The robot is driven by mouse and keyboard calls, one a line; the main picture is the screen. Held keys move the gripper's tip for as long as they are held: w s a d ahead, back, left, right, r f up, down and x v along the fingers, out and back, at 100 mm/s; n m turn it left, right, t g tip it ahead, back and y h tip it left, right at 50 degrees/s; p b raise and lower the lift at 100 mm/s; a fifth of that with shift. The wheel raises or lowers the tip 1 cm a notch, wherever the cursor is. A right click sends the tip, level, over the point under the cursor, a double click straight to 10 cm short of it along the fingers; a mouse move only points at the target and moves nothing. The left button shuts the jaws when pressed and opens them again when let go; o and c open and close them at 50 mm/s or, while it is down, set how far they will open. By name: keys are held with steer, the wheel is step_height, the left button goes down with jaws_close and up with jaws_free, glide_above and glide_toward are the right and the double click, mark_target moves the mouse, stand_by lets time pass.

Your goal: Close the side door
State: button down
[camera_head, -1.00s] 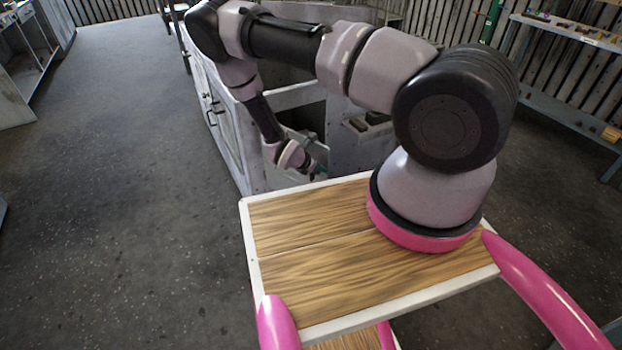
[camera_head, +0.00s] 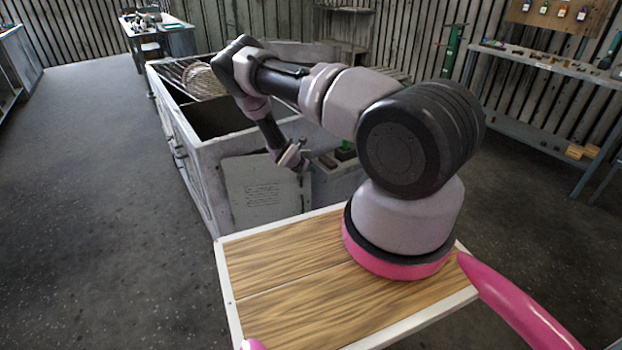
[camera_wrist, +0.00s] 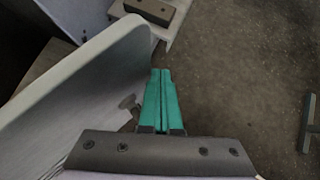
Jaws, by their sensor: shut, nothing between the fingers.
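The side door is a pale grey panel with printed lines (camera_head: 258,192), at the near end of the blower housing (camera_head: 205,165). In the wrist view its thick rounded edge (camera_wrist: 95,62) runs up the left side, with a small knob-like part (camera_wrist: 128,103) near my fingers. There the door stands out from what lies behind it; how wide the gap is I cannot tell. My gripper (camera_wrist: 160,72) has teal fingers pressed together and empty, just right of the door. In the head view my gripper (camera_head: 303,167) is small, at the door's upper right edge; contact is unclear.
A ledge with a dark block (camera_wrist: 150,11) lies beyond the door's edge. The housing's top is open, with a wire grate (camera_head: 192,78) at the back. A workbench (camera_head: 545,68) stands along the right wall. The floor left of the housing (camera_head: 90,190) is clear.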

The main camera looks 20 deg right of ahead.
steer(key=w+d+n+t+y, duration=0.1)
steer(key=w+n, duration=0.3)
steer(key=w, duration=1)
steer(key=shift+w+n+t+y, duration=0.35)
steer(key=shift+n+t+y, duration=0.05)
steer(key=shift+t+y, duration=0.4)
steer(key=shift+r, duration=0.1)
